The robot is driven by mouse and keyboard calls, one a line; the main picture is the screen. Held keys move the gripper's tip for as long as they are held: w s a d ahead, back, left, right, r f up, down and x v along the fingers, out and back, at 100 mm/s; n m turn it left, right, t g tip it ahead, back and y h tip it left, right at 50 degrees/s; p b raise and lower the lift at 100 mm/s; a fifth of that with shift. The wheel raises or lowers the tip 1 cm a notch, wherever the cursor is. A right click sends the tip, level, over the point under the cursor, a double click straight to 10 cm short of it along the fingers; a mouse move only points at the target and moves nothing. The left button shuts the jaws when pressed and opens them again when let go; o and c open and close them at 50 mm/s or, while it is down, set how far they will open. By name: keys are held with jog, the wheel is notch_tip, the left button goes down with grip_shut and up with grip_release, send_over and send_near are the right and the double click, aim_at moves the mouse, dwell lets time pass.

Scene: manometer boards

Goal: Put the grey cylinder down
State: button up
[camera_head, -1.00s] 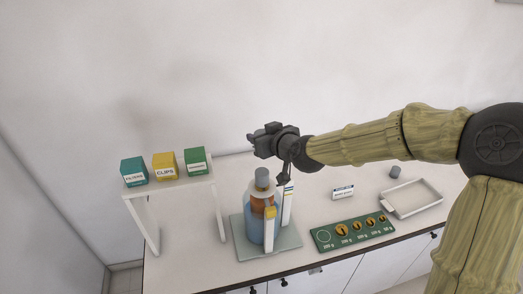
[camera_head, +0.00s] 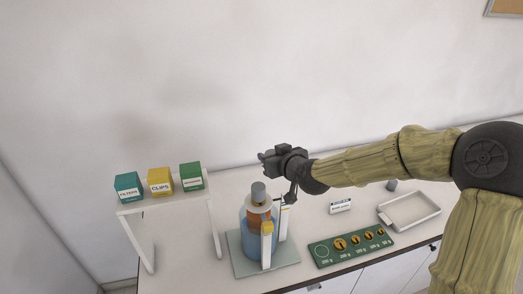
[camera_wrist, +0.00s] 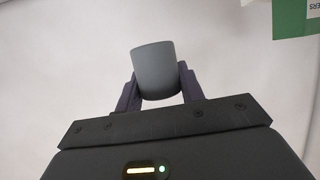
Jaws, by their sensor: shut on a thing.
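My gripper (camera_head: 264,158) is shut on a grey cylinder (camera_wrist: 157,74). In the wrist view the cylinder sits between both fingers, its far end sticking out past them. In the head view my gripper is in the air, above and slightly right of a bottle (camera_head: 252,232) with blue and orange parts. The held cylinder cannot be made out clearly there. Another grey cylindrical piece (camera_head: 259,190) is on top of the bottle. A further small grey cylinder (camera_head: 392,185) stands on the bench behind the tray, partly hidden by my arm.
A white shelf (camera_head: 150,208) holds teal, yellow and green boxes; a green box (camera_wrist: 296,18) shows in the wrist view. A green board (camera_head: 350,260) with round brass pieces, a label card (camera_head: 340,207) and a white tray (camera_head: 409,224) are right. Bare bench (camera_head: 185,258) lies between shelf and bottle.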

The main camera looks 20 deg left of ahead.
jog(key=w+d+f+m+t+h+b, duration=0.1)
jog(key=w+d+f+m+t+h, duration=0.2)
jog(key=d+f, duration=0.7)
jog(key=s+d+f+m+h+b, duration=0.2)
jog(key=s+d+f+h, duration=0.1)
jog(key=d+f, duration=0.7)
jog(key=s+d+f+m+h+b, duration=0.2)
jog(key=d+f, duration=0.8)
jog(key=f, duration=0.5)
jog(key=shift+s+f+m+h, duration=0.15)
jog(key=shift+s+m+h, duration=0.4)
jog(key=shift+s, duration=0.4)
jog(key=shift+w+d, duration=0.1)
